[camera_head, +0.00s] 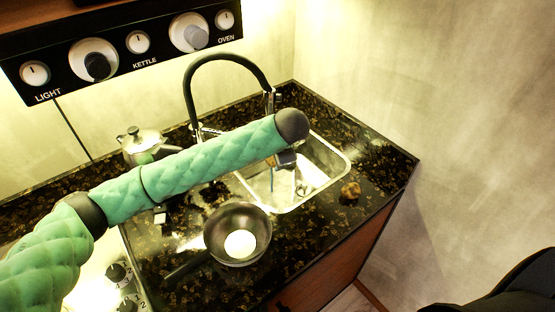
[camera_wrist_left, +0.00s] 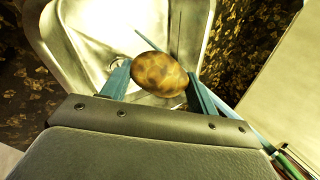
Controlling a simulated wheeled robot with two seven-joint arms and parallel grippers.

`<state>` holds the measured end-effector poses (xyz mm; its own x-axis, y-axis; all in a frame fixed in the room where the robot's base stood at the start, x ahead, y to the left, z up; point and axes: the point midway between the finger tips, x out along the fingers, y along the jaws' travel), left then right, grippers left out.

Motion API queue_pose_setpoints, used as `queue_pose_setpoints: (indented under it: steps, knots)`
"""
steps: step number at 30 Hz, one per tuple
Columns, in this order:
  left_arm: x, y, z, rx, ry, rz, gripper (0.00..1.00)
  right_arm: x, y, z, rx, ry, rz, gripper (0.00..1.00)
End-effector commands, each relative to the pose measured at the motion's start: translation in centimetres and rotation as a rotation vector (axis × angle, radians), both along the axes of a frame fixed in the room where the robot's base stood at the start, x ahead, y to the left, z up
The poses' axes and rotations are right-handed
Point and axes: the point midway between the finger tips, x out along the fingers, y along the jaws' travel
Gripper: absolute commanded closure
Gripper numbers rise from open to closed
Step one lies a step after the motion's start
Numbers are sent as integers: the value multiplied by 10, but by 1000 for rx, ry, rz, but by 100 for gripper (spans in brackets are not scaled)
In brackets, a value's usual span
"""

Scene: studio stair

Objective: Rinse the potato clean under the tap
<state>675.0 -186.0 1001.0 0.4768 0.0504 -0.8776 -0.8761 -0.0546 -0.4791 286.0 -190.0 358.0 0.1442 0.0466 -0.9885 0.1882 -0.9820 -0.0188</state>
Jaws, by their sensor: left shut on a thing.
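In the left wrist view a brown potato (camera_wrist_left: 160,74) with dark patches sits between the blue fingers of my left gripper (camera_wrist_left: 158,82), which is shut on it. Behind it is the metal sink basin (camera_wrist_left: 75,30). In the head view my left gripper (camera_head: 285,160) is over the sink (camera_head: 342,168), partly hidden by my green arm; the held potato is hard to make out there. The black arched tap (camera_head: 228,59) stands behind the arm, its lower part partly hidden. I cannot tell whether water runs. My right gripper is not in view.
A small brown lump (camera_head: 350,191) lies on the dark counter right of the sink. A pan (camera_head: 232,257) with a pale round patch inside stands in front, and a metal kettle (camera_head: 139,139) behind my arm. A knob panel (camera_head: 115,50) hangs above; walls close the back and right.

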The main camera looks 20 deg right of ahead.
Motion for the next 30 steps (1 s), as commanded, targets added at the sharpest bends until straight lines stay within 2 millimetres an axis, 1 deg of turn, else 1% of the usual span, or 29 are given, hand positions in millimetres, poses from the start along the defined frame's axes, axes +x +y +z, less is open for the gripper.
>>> queue_pose_setpoints:
  steps: [6,13,19,30]
  knots:
    - [17,2,-2,0,1,1,65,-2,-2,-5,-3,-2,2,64]
    - [31,4,-5,2,1,1,65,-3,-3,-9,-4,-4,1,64]
    - [36,4,-7,1,0,0,65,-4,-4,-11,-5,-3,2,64]
    - [36,4,-7,1,0,0,65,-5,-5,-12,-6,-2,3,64]
